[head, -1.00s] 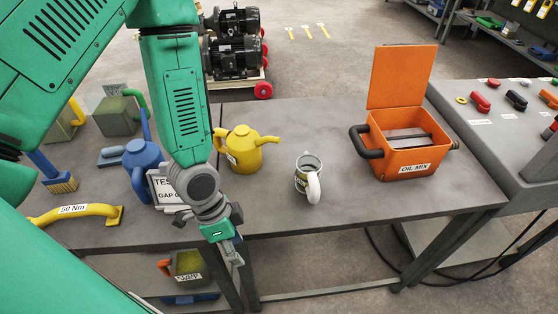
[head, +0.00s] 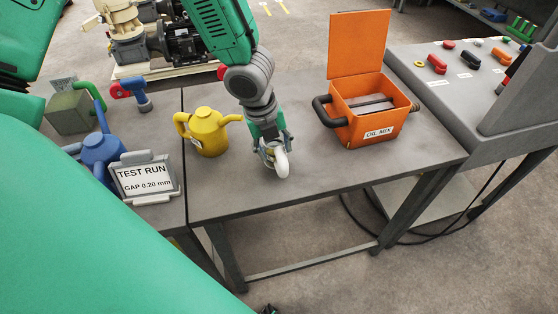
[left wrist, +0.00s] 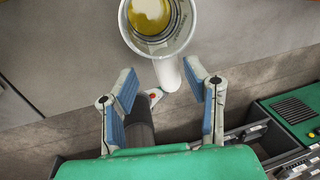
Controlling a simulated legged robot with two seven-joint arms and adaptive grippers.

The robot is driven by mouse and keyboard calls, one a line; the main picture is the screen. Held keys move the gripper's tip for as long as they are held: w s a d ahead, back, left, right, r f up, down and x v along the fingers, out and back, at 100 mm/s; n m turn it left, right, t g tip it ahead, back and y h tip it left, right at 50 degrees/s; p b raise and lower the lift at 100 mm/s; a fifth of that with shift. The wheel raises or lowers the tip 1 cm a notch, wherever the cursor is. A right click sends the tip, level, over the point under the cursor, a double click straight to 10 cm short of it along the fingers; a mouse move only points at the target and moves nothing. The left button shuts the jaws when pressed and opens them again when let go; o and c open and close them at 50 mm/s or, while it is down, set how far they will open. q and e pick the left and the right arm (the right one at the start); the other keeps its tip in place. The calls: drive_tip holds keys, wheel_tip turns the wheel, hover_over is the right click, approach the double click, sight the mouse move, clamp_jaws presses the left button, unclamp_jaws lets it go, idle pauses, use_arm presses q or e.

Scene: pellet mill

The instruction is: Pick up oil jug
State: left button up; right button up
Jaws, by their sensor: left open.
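The oil jug, a pale open-topped jug with a white handle (head: 281,162), stands on the grey workbench's front part. In the left wrist view the jug (left wrist: 190,30) shows from above with yellow oil inside, its handle pointing toward my gripper. My left gripper (head: 271,143) is over the jug in the head view and hides part of it. In the left wrist view my left gripper (left wrist: 162,77) is open, with the end of the handle between its blue-padded fingertips. I cannot tell whether the fingers touch it.
An orange oil-mix box (head: 366,108) with its lid up stands to the right. A yellow can (head: 208,132) stands left of the jug. A blue can (head: 101,150) and a test-run sign (head: 145,178) are farther left. The bench's front edge is close to the jug.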

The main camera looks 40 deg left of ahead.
use_arm(q)
drive_tip(key=f+b, duration=0.2)
drive_tip(key=f, duration=0.1)
drive_tip(key=w+f, duration=0.1)
drive_tip(key=f, duration=0.1)
drive_tip(key=shift+d+f+b, duration=0.1)
drive_tip(key=shift+f+b, duration=0.1)
drive_tip(key=shift+b, duration=0.2)
drive_tip(key=shift+r, duration=0.1)
drive_tip(key=shift+s+d, duration=0.1)
clamp_jaws()
